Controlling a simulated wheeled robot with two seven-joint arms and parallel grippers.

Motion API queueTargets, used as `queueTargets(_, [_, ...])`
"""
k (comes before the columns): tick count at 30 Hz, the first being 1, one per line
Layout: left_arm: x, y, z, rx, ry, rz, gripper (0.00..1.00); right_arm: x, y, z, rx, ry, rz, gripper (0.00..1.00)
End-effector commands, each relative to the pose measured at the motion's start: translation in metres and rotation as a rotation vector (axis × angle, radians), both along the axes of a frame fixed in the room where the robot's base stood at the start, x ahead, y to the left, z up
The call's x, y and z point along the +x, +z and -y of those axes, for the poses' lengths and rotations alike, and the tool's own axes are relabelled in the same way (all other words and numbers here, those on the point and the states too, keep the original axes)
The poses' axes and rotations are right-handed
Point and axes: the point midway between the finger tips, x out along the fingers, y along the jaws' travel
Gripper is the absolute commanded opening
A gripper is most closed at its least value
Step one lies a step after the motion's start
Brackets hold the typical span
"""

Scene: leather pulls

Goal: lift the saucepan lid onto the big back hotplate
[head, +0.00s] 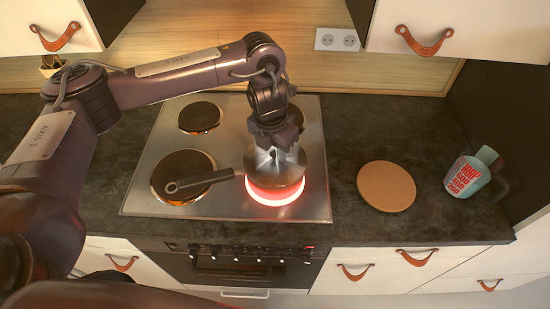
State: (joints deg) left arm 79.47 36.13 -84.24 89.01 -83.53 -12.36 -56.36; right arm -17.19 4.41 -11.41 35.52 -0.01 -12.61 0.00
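My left gripper (274,163) points down over the front right of the steel hob (228,202). Below its fingers is a grey round pan or lid (280,187) on the front right hotplate (275,198), which glows red. A dark handle (200,181) reaches left from it across the front left hotplate (183,165). The lid cannot be told apart from the pan, and the fingers' grip is unclear. The back right hotplate (298,116) is mostly hidden behind my arm. The back left hotplate (200,117) is bare. My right gripper is out of view.
A round tan board (387,186) lies on the dark worktop (345,225) right of the hob. A teal measuring cup (467,177) with red markings stands farther right. White wall cupboards (480,30) with leather pulls hang above. The worktop between hob and board is clear.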

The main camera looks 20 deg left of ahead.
Motion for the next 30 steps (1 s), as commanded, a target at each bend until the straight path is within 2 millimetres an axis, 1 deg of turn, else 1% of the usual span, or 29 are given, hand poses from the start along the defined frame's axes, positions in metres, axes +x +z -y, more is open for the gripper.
queueTargets(1, [0.0,0.0,0.0,0.0,0.0,0.0,0.1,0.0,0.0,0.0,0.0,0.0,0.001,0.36])
queueTargets(3, [0.0,0.0,0.0,0.0,0.0,0.001,0.04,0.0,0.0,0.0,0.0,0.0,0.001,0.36])
queueTargets(10, [0.0,0.001,0.0,0.0,0.0,0.001,0.04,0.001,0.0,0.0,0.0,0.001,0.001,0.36])
queueTargets(14, [0.001,0.008,0.0,-0.001,-0.001,0.003,0.04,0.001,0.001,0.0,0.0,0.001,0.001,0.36])
queueTargets(17, [0.001,0.018,0.0,0.0,-0.001,0.004,0.04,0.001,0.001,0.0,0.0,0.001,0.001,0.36])
queueTargets(27, [0.001,0.075,0.0,0.001,-0.002,0.007,0.04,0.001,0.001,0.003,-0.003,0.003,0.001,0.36])
queueTargets(30, [0.001,0.087,0.0,0.001,-0.002,0.004,0.04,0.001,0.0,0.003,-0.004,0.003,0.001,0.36])
